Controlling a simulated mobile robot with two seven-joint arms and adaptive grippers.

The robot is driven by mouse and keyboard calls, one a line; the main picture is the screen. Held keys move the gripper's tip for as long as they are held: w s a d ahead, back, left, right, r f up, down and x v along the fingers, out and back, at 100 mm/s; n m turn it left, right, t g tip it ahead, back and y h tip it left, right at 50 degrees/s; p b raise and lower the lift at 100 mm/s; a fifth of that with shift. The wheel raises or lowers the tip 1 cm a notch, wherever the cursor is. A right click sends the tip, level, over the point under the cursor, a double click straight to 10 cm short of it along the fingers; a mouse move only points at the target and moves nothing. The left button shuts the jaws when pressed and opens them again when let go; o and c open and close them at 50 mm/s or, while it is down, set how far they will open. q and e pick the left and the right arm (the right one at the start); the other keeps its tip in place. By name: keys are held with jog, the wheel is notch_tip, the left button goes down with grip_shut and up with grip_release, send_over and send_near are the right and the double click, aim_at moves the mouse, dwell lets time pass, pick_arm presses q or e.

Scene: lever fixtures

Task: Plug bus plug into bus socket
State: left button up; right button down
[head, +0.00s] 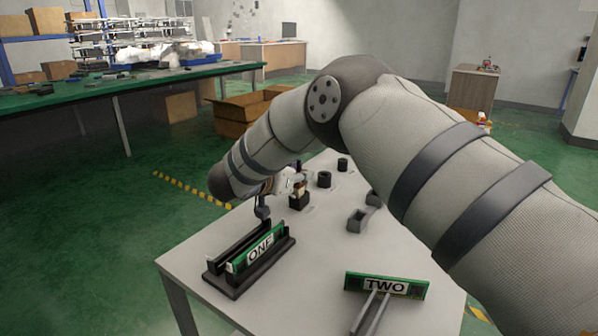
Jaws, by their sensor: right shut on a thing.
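My right arm reaches in from the right and bends down over the table. My right gripper (288,185) is partly hidden behind its own forearm. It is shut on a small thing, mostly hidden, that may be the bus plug. A small brown-and-dark piece (299,188) shows at the gripper, just above a black block (299,202) on the table. That block may be the bus socket. I cannot tell whether the two touch. My left gripper is out of view.
A black rack (236,284) holds a green board marked ONE (258,250) at the front left of the white table (300,290). A green board marked TWO (386,286) is at the front right. Black cylinders (324,180) and a grey block (357,220) stand near my arm.

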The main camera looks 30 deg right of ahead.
jog(key=shift+f, duration=0.15)
jog(key=c, duration=1.4)
grip_release()
jog(key=shift+f, duration=0.1)
jog(key=v, duration=1.2)
